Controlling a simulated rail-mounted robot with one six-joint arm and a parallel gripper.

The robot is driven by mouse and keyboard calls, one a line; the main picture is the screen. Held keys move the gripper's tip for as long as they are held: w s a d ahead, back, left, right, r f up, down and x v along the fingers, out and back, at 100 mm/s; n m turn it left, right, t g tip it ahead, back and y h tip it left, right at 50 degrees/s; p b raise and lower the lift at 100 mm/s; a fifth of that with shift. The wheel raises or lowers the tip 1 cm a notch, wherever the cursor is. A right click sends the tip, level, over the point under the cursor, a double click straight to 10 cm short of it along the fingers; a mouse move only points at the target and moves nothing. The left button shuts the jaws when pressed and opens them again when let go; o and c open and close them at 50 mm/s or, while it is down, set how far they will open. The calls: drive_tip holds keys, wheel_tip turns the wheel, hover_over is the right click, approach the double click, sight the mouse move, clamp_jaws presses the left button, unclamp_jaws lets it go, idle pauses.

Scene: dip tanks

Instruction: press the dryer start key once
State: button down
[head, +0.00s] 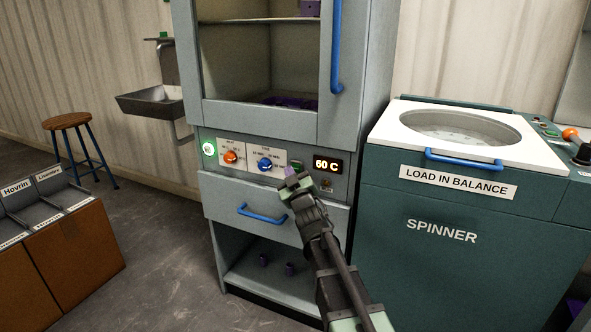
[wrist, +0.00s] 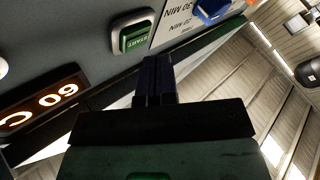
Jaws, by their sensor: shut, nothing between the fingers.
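The dryer start key is a green block marked START (wrist: 135,37) in a pale frame, at the upper middle of the wrist view. In the head view it is largely hidden behind my gripper (head: 290,173), which is in front of the dryer's control panel (head: 203,140). My gripper's dark fingers (wrist: 157,62) are together and empty in the wrist view. Their tips are just below and right of the key in that picture. A gap seems to show between tips and key, but I cannot tell its depth.
Near the key are a blue knob (head: 265,164), an orange knob (head: 231,158), a lit green lamp (head: 209,149) and a 60 C display (head: 328,165). A drawer with a blue handle (head: 262,214) is below. The spinner (head: 450,260) stands close on the right.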

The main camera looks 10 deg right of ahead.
idle(0.7)
drive_tip(key=shift+w+d, duration=0.3)
drive_tip(key=shift+w+d, duration=0.25)
drive_tip(key=shift+w, duration=0.1)
idle(0.6)
drive_tip(key=shift+s+a, duration=0.55)
drive_tip(key=shift+s, duration=0.1)
